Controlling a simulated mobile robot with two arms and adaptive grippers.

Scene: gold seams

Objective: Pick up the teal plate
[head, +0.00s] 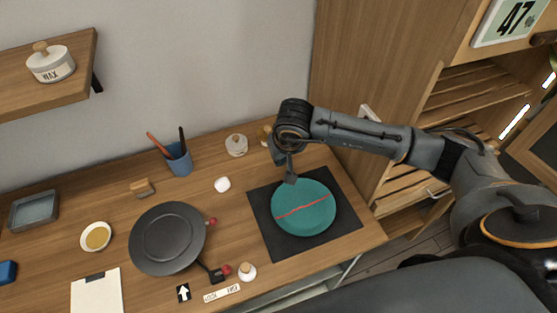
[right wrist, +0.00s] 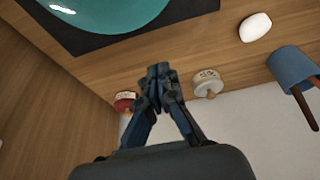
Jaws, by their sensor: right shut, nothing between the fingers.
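The teal plate (head: 303,207) lies on a dark square mat (head: 262,229) at the right of the wooden counter. A red wavy line crosses it. My right gripper (head: 290,178) is over the plate's far left edge in the head view, with its arm coming in from the right. In the right wrist view my right gripper (right wrist: 158,75) is shut and empty. The plate (right wrist: 105,12) shows there at the top, apart from the fingertips. I cannot tell the gripper's exact height above the counter. My left gripper is not in view.
A dark round turntable (head: 167,238) stands left of the mat. A small stoppered bottle (head: 247,272) stands near the front edge. A wooden cabinet is at the right.

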